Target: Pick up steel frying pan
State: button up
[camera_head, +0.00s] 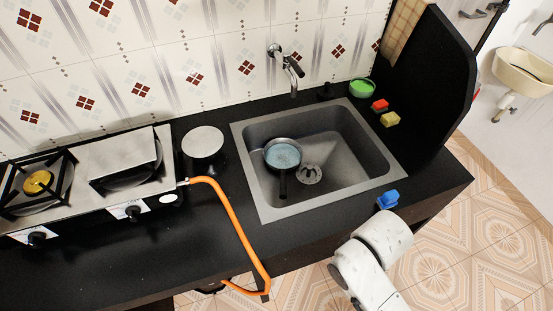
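A small round frying pan (284,155) with a grey rim and a bluish inner surface lies in the left part of the grey sink basin. Its dark handle points toward the front of the sink, down in the picture. The pan is beside the round drain. White links of my arm show at the bottom right, outside the front edge of the counter. My gripper is not in view, and no part of my arm that shows touches the pan.
The sink (255,196) is set in a black counter. A faucet (288,68) hangs over its back edge. A lidded pot (203,141) and stove (125,160) stand left. An orange hose (238,225) curves in front. A blue object (387,199) sits at the sink's front right.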

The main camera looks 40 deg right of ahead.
aim_at(282, 157)
jog(key=i+l+u, duration=0.35)
jog(key=i+l, duration=0.2)
jog(key=l, duration=0.2)
jog(key=i+l+u, duration=0.2)
jog(key=l, duration=0.2)
